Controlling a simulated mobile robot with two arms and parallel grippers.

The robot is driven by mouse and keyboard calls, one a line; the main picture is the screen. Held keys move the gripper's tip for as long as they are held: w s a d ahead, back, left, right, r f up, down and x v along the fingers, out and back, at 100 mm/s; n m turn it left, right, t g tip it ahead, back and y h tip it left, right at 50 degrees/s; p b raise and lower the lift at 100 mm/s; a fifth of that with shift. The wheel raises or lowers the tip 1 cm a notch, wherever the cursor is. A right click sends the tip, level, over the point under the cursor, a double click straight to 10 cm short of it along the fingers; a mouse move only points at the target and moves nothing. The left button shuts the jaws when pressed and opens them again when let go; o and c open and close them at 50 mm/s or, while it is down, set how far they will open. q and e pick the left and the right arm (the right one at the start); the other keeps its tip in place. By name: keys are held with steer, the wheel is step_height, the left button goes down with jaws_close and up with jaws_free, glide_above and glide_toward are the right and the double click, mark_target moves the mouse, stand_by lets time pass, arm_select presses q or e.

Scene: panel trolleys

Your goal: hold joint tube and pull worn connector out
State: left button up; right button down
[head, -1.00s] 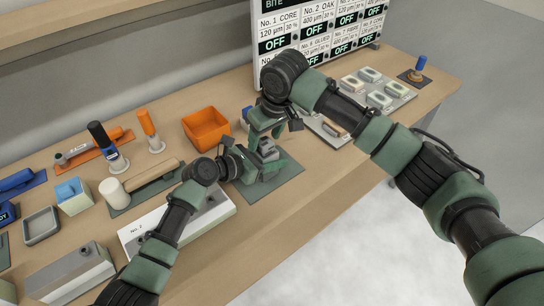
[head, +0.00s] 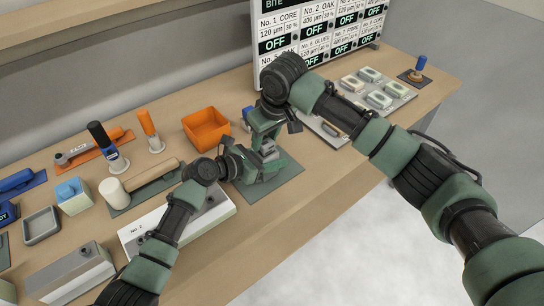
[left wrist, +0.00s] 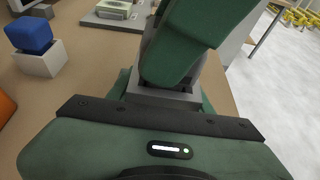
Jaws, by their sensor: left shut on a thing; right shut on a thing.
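Both of my green grippers meet over a dark grey-green mat (head: 284,190) near the middle of the bench. My left gripper (head: 264,167) reaches in low from the left and is shut on a grey part (head: 269,152), which looks like the joint tube. The grey part also shows between the grippers in the left wrist view (left wrist: 160,98). My right gripper (head: 267,132) is right above it, pointing down, and is shut as well. What it holds, apparently the worn connector, is hidden by the fingers. I cannot see the joint between the two parts.
An orange bin (head: 206,128) stands behind and left of the grippers. A white No. 2 box (head: 215,213) lies under my left arm. A panel board (head: 320,35) stands at the back. A tray of pale blocks (head: 400,92) sits at right. The front bench strip is clear.

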steer(key=shift+r, duration=2.55)
steer(key=shift+r, duration=0.15)
step_height(320, 180, up, 5)
steer(key=shift+f, duration=0.15)
steer(key=shift+s, duration=0.15)
steer(key=s, duration=1.3)
steer(key=shift+s, duration=0.4)
arm_select(q)
steer(key=o, duration=2.2)
